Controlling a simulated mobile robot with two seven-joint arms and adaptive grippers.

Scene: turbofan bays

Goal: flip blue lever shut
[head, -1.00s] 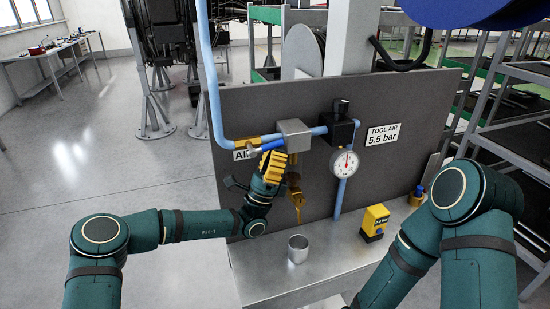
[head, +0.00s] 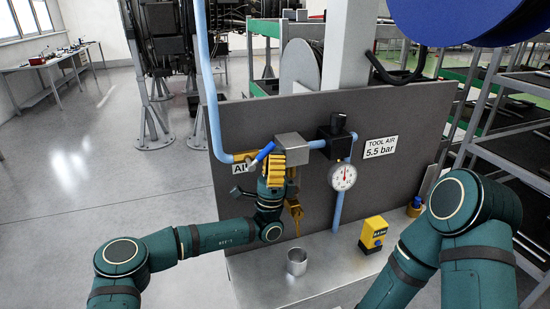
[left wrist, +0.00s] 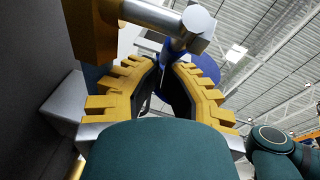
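The blue lever (head: 263,154) sits at the grey valve block (head: 292,150) on the blue air pipe. It slants down to the left, tilted against the pipe line. My left gripper (head: 275,170) is upright just under the valve block, with its yellow fingers right beside the lever. In the left wrist view, the two yellow-edged fingers (left wrist: 165,70) converge, and a blue piece of the lever (left wrist: 174,48) shows at their tips by a silver cylinder. Whether the fingers grip it or only touch it cannot be told. My right gripper is out of view.
A pressure gauge (head: 343,177) and a black regulator (head: 335,140) are right of the valve. A metal cup (head: 297,261) and a yellow device (head: 373,234) stand on the bench below. The grey panel (head: 235,125) stands behind the pipe.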

